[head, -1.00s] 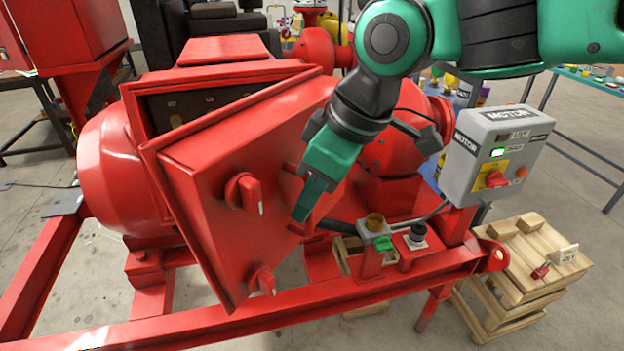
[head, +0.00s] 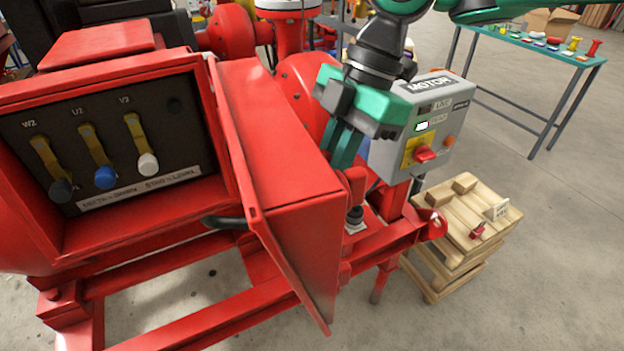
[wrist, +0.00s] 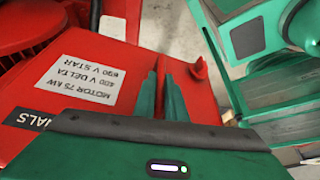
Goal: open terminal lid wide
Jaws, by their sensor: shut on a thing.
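The red terminal lid (head: 275,170) stands swung out on its hinge at the right side of the terminal box (head: 120,232). The box is open to the front and shows its dark inside with several terminals and brass-coloured links. My gripper (head: 345,160) is at the lid's far side, beyond its right edge. In the wrist view, my gripper (wrist: 168,95) is shut on a red handle (wrist: 161,80) on the lid's outer face, beside a label (wrist: 75,84) reading MOTOR 75 KW. In the head view the lid and fingers mostly hide the grip.
A grey MOTOR switch box (head: 420,125) stands close to the right of my gripper. A wooden pallet stack (head: 465,230) is at the right. Red skid rails (head: 200,325) run below the lid. Open floor lies at the right front.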

